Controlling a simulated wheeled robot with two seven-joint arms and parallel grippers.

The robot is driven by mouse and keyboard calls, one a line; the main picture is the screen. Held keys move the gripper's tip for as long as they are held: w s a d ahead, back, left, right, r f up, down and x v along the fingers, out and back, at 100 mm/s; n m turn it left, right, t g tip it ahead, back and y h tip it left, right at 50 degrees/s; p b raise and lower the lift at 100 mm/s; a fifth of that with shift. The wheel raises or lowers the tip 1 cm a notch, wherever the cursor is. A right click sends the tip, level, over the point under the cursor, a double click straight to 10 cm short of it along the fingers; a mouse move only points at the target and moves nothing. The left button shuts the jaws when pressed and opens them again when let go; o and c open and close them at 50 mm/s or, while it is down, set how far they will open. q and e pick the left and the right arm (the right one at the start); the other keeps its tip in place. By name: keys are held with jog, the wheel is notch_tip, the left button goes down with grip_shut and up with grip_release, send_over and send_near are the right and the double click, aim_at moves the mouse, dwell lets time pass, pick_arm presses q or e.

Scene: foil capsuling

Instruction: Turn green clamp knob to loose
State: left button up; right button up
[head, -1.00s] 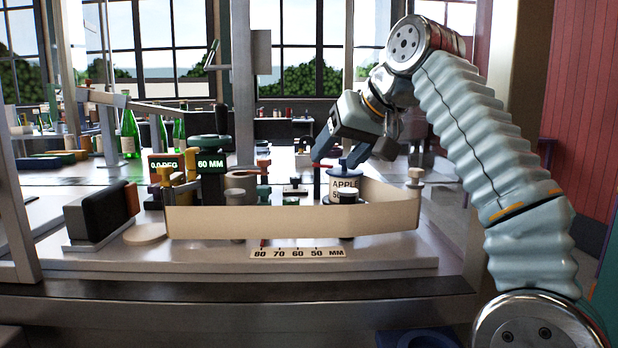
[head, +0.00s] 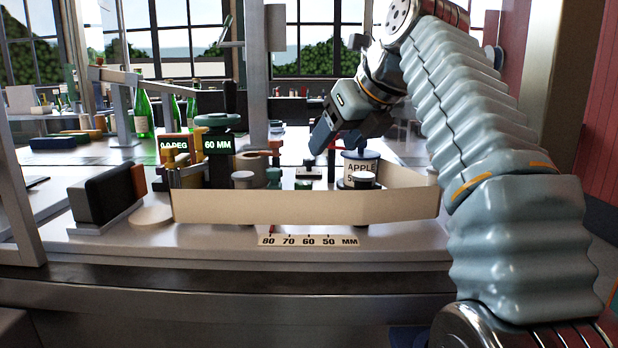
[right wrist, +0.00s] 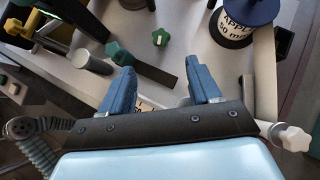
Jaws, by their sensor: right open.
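In the right wrist view a small green knob with a white mark (right wrist: 160,37) stands on the pale bench plate, and a darker green star-shaped knob (right wrist: 118,52) sits to its left. I cannot tell for certain which is the clamp knob. My right gripper (right wrist: 163,84) is open and empty, its two blue fingers apart from both knobs. In the head view my right gripper (head: 322,138) hangs above the bench fixture, left of the spool labelled APPLE (head: 361,167). A green part (head: 303,184) shows low behind the cream strip. My left gripper is out of view.
The cream strip (head: 290,208) runs across the fixture's front, above a scale (head: 308,240) in MM. A large dark green knob (head: 217,120) tops the 60 MM display. A black block (head: 105,197) stands at left; green bottles (head: 143,112) stand behind.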

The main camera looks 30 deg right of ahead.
aim_at(305, 183)
jog(key=x, duration=1.2)
jog(key=shift+w+d+f, duration=0.1)
jog(key=shift+w+f, duration=0.15)
jog(key=shift+f, duration=0.05)
jog(key=c, duration=1)
jog(key=shift+d+n+y, duration=0.3)
jog(key=shift+n+y, duration=0.5)
jog(key=shift+n, duration=0.4)
jog(key=shift+c, duration=0.2)
jog(key=shift+a+n+y, duration=0.1)
jog(key=shift+n+y, duration=0.2)
jog(key=shift+n, duration=0.1)
jog(key=o, duration=1)
jog(key=shift+o, duration=0.2)
